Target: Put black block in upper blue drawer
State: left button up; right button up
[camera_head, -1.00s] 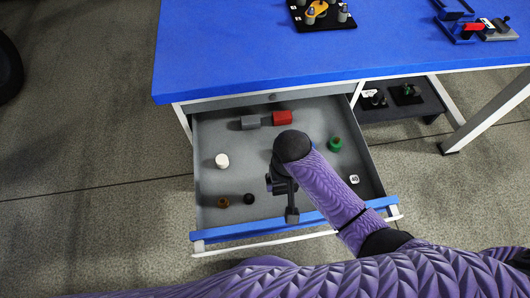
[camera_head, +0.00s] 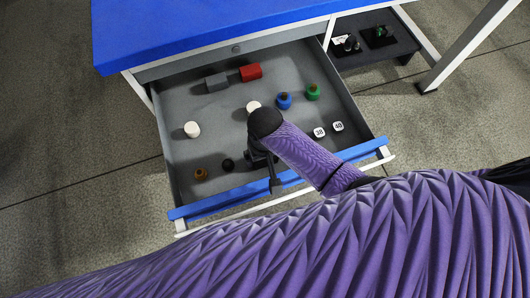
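The blue-fronted drawer (camera_head: 225,200) under the blue tabletop is pulled out, with its grey inside in view. A dark grey block (camera_head: 216,82) lies at the back of it, beside a red block (camera_head: 251,72); no block is clearly black. My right gripper (camera_head: 272,181) points down over the drawer near its front edge, well in front of the dark grey block. Its fingers are dark and partly hidden by my wrist, so I cannot tell whether they are open or hold anything. My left gripper is out of view.
The drawer also holds white pieces (camera_head: 192,129), a blue knob (camera_head: 284,100), a green knob (camera_head: 313,92), a brown piece (camera_head: 201,174), a black ball (camera_head: 228,165) and white numbered cubes (camera_head: 338,126). The tabletop (camera_head: 200,30) overhangs the back. A dark shelf (camera_head: 375,50) stands right.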

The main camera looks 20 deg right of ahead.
jog(key=shift+r, duration=0.15)
pick_arm(q)
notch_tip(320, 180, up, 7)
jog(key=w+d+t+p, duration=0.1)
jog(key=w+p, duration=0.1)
jog(key=p, duration=0.5)
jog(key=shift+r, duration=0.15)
pick_arm(e)
notch_tip(320, 180, up, 12)
